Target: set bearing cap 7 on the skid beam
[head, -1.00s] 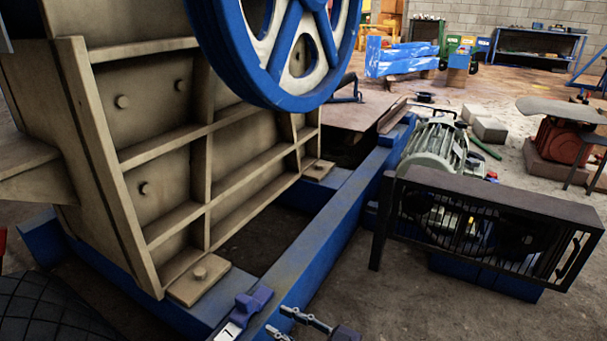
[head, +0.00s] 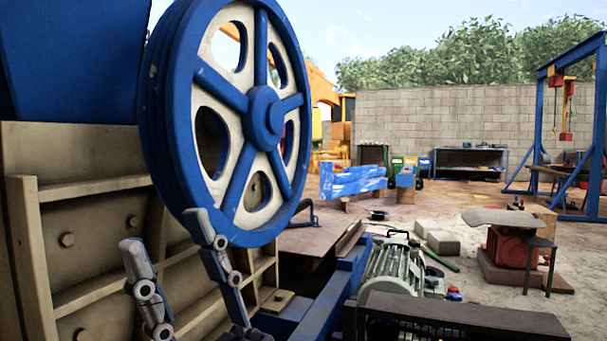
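My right gripper (head: 163,230) rises from the bottom of the head view, left of centre. Its two jointed grey fingers point up and stand apart, with nothing between them. It shows in front of the crusher's beige ribbed side and the lower left of the flywheel. The blue skid beam (head: 335,296) runs from the bottom edge back toward the motor, right of the gripper. Its near part is cut off by the frame. Bearing cap 7 is out of view now. My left gripper is not in view.
The big blue and white flywheel (head: 264,118) stands close behind the gripper. A grey-green motor (head: 392,272) and a dark belt guard (head: 455,318) lie right of the beam.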

